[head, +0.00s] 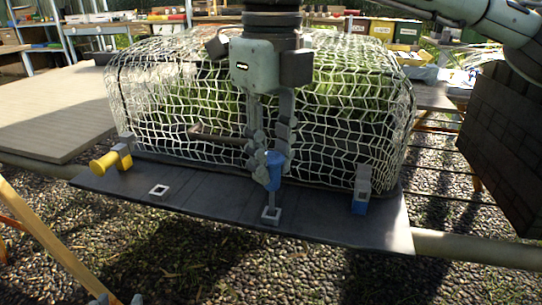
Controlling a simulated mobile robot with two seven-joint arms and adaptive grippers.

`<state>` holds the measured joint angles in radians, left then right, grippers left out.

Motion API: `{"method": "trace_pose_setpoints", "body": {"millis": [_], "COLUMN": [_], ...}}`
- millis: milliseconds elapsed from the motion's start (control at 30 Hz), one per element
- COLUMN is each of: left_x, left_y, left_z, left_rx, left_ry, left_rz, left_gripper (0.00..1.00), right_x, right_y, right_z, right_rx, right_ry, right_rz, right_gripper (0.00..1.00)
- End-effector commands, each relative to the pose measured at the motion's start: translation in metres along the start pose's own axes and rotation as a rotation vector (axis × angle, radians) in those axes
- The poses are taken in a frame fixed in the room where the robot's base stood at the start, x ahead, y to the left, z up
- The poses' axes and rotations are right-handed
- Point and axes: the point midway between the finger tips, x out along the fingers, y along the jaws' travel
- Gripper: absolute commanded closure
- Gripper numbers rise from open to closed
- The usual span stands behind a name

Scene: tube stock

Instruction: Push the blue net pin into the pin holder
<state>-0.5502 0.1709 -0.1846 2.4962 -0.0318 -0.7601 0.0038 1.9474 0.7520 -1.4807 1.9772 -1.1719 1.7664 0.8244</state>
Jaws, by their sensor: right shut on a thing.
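The blue net pin (275,160) is upright between the fingers of my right gripper (268,178), which hangs down from the top centre and is shut on it. The pin is above a pin holder (271,215), a small square socket with a pale rim on the dark board. A thin grey shank runs from below the fingers down to this holder. I cannot tell how deep its tip sits. At the bottom left edge only small grey tips of my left gripper (118,299) show.
A white net (350,110) covers a planted bed behind the board (325,220). A yellow pin (103,164) lies sideways at a yellow block on the left. Another square socket (158,190) looks empty. A grey and blue block (360,200) stands on the right. A dark box hangs far right.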

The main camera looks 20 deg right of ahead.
Motion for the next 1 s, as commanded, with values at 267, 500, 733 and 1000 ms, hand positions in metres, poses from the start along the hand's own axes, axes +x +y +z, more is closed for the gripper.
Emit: {"method": "trace_pose_setpoints", "body": {"millis": [267, 500, 733, 1000], "left_x": [0.0, 0.001, 0.003, 0.005], "left_y": [0.0, 0.0, 0.001, 0.001], "left_z": [0.0, 0.002, 0.007, 0.012], "left_rx": [0.0, 0.0, 0.0, 0.0], "left_ry": [0.0, 0.0, 0.0, 0.0], "left_rz": [0.0, 0.0, 0.0, 0.0], "left_gripper": [0.6, 0.6, 0.6, 0.6], "right_x": [0.0, 0.003, 0.009, 0.016], "right_y": [0.0, 0.0, 0.0, 0.0], "right_z": [0.0, 0.0, 0.0, 0.0], "right_rx": [0.0, 0.0, 0.0, 0.0], "right_ry": [0.0, 0.0, 0.0, 0.0], "right_rz": [0.0, 0.0, 0.0, 0.0], "right_gripper": [0.95, 0.95, 0.95, 0.95]}}
